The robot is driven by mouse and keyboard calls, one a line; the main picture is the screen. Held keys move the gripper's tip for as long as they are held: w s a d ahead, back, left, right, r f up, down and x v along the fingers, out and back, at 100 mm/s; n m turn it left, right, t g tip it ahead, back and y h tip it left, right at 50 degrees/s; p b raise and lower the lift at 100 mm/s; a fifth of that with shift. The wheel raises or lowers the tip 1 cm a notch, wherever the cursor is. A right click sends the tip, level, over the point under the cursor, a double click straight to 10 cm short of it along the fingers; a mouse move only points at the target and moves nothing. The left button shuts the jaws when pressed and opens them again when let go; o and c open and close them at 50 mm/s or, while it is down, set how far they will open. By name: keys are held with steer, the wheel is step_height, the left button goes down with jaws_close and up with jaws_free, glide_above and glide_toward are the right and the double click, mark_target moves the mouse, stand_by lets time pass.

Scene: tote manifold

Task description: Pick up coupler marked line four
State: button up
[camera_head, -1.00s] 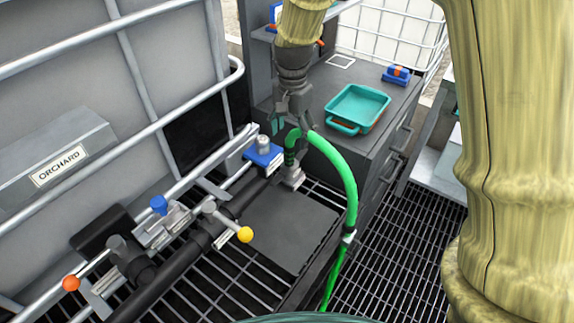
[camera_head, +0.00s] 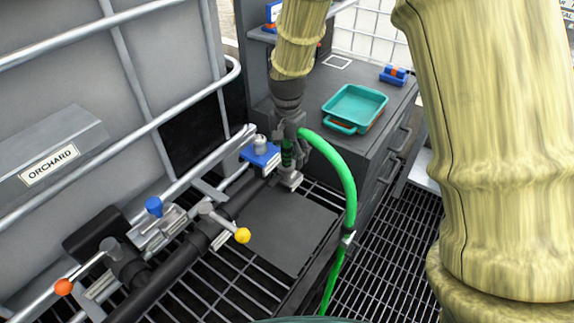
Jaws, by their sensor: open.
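The coupler (camera_head: 291,180) is a silver fitting at the end of a bright green hose (camera_head: 343,178), low beside the blue block at the end of the black pipe. The hose arches up from it and bends down to the right. My gripper (camera_head: 289,152) is open and points down, with its fingers around or just in front of the green upper part above the silver fitting. I cannot tell whether the fingers touch it. No line marking is readable on the coupler.
A blue block with a silver knob (camera_head: 261,152) is close left of my gripper. The black pipe (camera_head: 180,266) carries blue, yellow and orange handles. A teal tray (camera_head: 355,108) sits on the grey cabinet to the right.

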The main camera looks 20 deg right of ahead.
mark_target(287, 162)
steer(key=shift+w+f, duration=0.15)
steer(key=shift+f, duration=1.85)
steer(key=shift+c, duration=0.2)
steer(key=c, duration=1.3)
steer(key=shift+r, duration=0.1)
step_height(287, 162, up, 10)
steer(key=shift+f, duration=0.1)
